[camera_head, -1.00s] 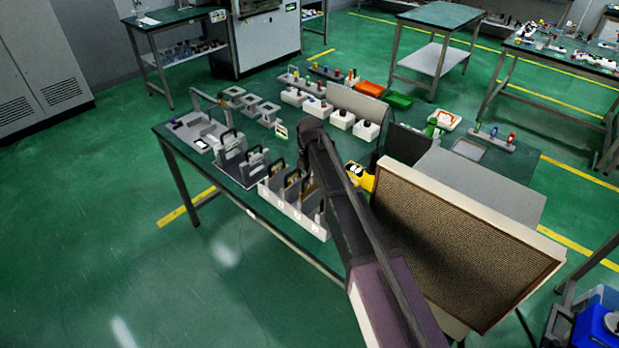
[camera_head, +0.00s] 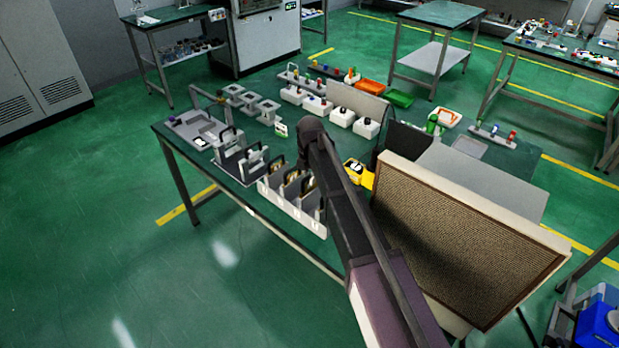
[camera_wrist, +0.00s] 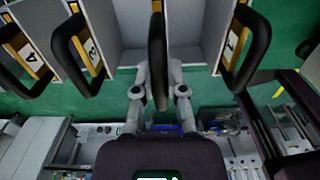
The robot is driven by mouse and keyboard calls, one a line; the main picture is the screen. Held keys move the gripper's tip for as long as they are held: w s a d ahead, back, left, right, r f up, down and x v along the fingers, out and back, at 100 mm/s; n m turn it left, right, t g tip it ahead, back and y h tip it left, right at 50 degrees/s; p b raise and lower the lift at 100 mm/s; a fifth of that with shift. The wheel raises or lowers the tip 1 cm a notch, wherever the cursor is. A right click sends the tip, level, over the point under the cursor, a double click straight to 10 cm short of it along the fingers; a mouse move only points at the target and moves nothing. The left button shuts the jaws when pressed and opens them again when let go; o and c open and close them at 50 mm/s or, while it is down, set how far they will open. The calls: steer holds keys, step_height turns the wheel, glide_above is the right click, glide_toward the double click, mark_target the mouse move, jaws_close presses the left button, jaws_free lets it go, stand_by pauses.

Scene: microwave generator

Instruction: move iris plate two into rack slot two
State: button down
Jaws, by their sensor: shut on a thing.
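My gripper (camera_wrist: 160,92) is shut on a dark looped handle (camera_wrist: 157,50), seen nearly edge-on in the wrist view. I take it to be iris plate two, but its label does not show. It lines up with the gap between the plate labelled 3 (camera_wrist: 92,52) and the plate labelled 1 (camera_wrist: 232,45). Grey dividers stand on both sides of the gap. How deep the held plate sits is hidden. In the head view the white rack (camera_head: 292,209) is left of my arm, with dark-handled plates in it. My gripper is hidden there behind the arm.
A plate labelled 4 (camera_wrist: 30,58) stands farther left in the wrist view. A grey stand (camera_head: 238,170) with handled plates is left of the rack. A yellow device (camera_head: 358,172) and a large framed mesh panel (camera_head: 465,240) are right of my arm.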

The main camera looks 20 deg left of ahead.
steer(key=shift+f+b, duration=0.85)
steer(key=shift+f, duration=0.05)
stand_by(0.3)
steer(key=c, duration=0.6)
jaws_free()
steer(key=shift+r, duration=0.2)
step_height(320, 180, up, 9)
steer(key=p, duration=0.9)
steer(key=shift+f, duration=0.1)
